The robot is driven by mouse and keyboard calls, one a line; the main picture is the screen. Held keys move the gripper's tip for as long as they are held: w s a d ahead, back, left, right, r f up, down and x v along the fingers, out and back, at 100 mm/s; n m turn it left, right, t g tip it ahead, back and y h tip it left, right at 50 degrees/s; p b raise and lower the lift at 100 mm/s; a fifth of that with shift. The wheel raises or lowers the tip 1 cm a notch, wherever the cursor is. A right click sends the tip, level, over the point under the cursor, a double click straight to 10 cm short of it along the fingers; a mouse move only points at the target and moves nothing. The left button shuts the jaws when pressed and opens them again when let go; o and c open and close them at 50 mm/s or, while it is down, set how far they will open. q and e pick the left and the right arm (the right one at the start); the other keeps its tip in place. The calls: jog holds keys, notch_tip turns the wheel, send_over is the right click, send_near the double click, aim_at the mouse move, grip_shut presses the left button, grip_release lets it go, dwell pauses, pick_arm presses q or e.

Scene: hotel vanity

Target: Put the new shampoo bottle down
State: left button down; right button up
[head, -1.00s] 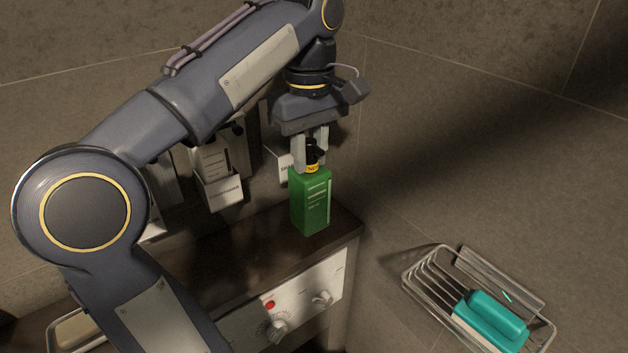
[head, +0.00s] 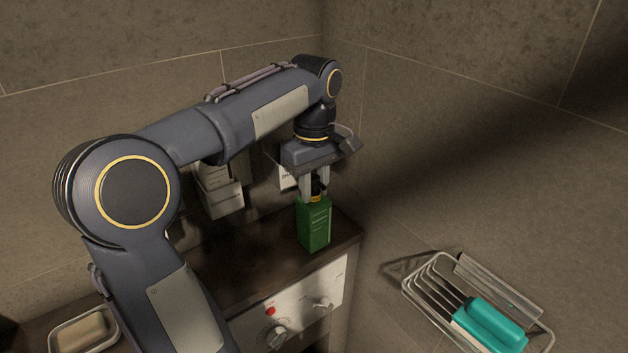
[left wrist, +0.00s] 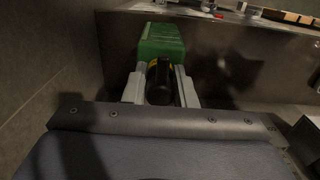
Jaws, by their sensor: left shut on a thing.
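The green shampoo bottle (head: 314,226) stands upright at the right end of the dark shelf. It looks to be at the shelf surface, but I cannot tell whether its base touches. My left gripper (head: 314,190) points down and is shut on the bottle's black and yellow neck. In the left wrist view, the green bottle body (left wrist: 162,42) shows beyond the black cap, with the fingers (left wrist: 158,88) on either side of it. My right gripper is not in view.
White wall dispensers (head: 222,195) hang behind my left arm. A wire rack (head: 412,285) with a teal item (head: 492,322) is on the right wall. A soap dish (head: 62,345) sits at the lower left. Knobs (head: 322,304) and a red button (head: 270,310) are on the front panel below the shelf.

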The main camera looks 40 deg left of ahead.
pick_arm(q)
jog(key=shift+f, duration=0.2)
jog(key=c, duration=1.2)
grip_release()
notch_tip(320, 180, up, 13)
jog(key=shift+f+p, duration=0.2)
jog(key=shift+p, duration=0.55)
jog(key=s+d+f+m+t+h, duration=0.1)
jog(key=s+d+f+m+t, duration=0.1)
jog(key=s+d+f+m, duration=0.2)
jog(key=s+d+f+m+t+h, duration=0.1)
jog(key=s+d+f+m, duration=0.3)
jog(key=s+f, duration=0.3)
jog(key=s+d+f+m+t+h, duration=0.1)
jog(key=s+d+f+m, duration=0.4)
jog(key=f, duration=0.6)
jog(key=shift+s+d+f+t+h, duration=0.2)
jog(key=shift+s+t, duration=0.1)
jog(key=shift+t, duration=0.1)
jog(key=shift+s+d+f+t+h, duration=0.1)
jog(key=shift+s+t+h, duration=0.15)
jog(key=shift+t, duration=0.15)
